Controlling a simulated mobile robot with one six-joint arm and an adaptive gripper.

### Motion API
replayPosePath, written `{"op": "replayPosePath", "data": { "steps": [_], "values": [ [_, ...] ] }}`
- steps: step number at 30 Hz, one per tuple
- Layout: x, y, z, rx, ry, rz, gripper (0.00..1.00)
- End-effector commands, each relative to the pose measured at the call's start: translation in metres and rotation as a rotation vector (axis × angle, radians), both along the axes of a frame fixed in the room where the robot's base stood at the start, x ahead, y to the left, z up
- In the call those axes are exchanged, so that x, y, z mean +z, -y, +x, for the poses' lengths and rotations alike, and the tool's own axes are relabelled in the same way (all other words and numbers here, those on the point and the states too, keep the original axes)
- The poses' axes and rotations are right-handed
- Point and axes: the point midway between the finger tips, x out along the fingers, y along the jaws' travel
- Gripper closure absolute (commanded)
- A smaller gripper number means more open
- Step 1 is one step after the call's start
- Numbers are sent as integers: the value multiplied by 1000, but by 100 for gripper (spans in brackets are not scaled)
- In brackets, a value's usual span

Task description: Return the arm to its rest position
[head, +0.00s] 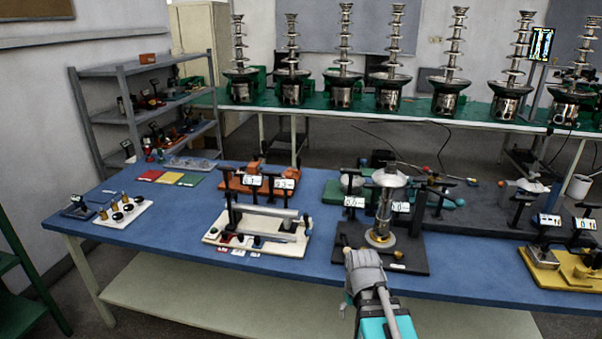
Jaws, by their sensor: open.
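My gripper (362,257) is at the lower middle of the head view, at the front edge of the blue table (130,185). My arm reaches up to it from the bottom edge of the view. The gripper is open, and I see nothing held in it. It appears just in front of a dark board (410,258) that carries an upright metal fountain piece (384,210). From this angle I cannot tell whether the gripper touches the board. The fingertips are small and partly hidden by the gripper's own body.
A white board with a metal cylinder (265,220) stands left of my gripper. A yellow stand (570,268) is at the far right. Tiered fountains (343,70) line the green table behind. Grey shelves (140,110) stand at back left.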

Motion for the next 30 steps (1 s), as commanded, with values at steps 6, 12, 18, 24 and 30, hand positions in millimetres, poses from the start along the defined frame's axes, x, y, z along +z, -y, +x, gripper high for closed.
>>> {"op": "replayPosePath", "data": {
  "steps": [6,12,18,24,30],
  "values": [
    [41,-7,-12,7,-18,-3,29],
    [64,-13,-20,10,-31,-6,29],
    [71,-15,-24,12,-38,-8,29],
    [70,-15,-24,12,-39,-8,29],
    [70,-15,-24,12,-38,-7,29]
  ]
}}
